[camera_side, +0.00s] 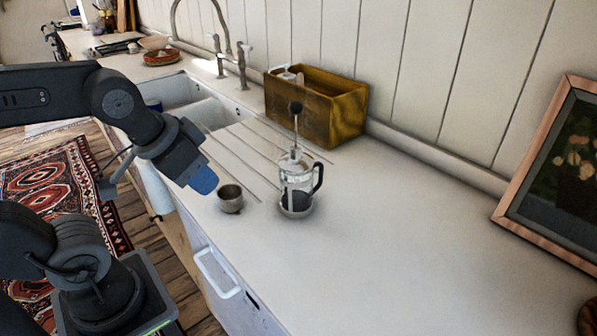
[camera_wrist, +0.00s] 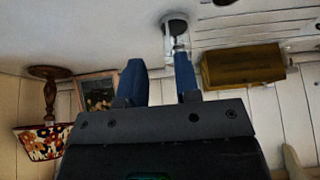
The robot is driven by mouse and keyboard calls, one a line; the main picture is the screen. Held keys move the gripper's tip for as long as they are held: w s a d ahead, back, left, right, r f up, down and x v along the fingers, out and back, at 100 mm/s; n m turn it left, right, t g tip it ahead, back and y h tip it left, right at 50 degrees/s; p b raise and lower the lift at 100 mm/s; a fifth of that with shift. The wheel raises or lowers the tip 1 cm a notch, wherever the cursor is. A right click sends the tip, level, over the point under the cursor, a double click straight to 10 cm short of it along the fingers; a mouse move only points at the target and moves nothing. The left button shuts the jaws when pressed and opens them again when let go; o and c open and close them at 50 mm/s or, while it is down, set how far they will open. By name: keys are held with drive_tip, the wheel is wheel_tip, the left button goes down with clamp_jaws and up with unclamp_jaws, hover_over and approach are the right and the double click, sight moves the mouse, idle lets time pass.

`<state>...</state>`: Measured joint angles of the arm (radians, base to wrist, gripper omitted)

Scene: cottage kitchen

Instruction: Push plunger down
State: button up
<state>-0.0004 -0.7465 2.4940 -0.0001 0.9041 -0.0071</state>
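A glass French press (camera_side: 297,186) with a dark handle stands upright on the white counter. Its plunger rod sticks up high above the lid, with a dark knob (camera_side: 295,107) on top. My gripper (camera_side: 203,181) is left of the press, above the counter's front edge, and touches nothing. In the wrist view, which looks upside down, the two blue fingers of my gripper (camera_wrist: 158,60) are apart with nothing between them. The press (camera_wrist: 174,24) shows there beyond the fingertips, partly hidden by the right finger.
A small metal cup (camera_side: 230,198) stands just left of the press. A wooden box (camera_side: 345,112) is behind it against the wall. The sink (camera_side: 170,92) and tap (camera_side: 240,65) are back left. A framed picture (camera_side: 507,185) leans at right.

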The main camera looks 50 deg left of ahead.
drive_tip(key=w+r+n, duration=0.2)
drive_tip(key=r, duration=0.1)
drive_tip(key=w+r+n+g, duration=0.1)
drive_tip(key=w+r+n, duration=0.1)
drive_tip(key=w+r, duration=0.1)
drive_tip(key=w+a+r+n, duration=0.1)
drive_tip(key=w+r+n, duration=0.2)
drive_tip(key=r, duration=0.2)
drive_tip(key=shift+w+g, duration=0.1)
drive_tip(key=shift+g, duration=0.2)
clamp_jaws()
drive_tip(key=w+a+r+n+g+h, duration=0.1)
drive_tip(key=w+a+r+n+g, duration=0.1)
drive_tip(key=w+r+n, duration=0.8)
drive_tip(key=shift+w+a+r+n, duration=0.15)
drive_tip(key=shift+w+a+n, duration=0.25)
drive_tip(key=shift+w+n, duration=0.1)
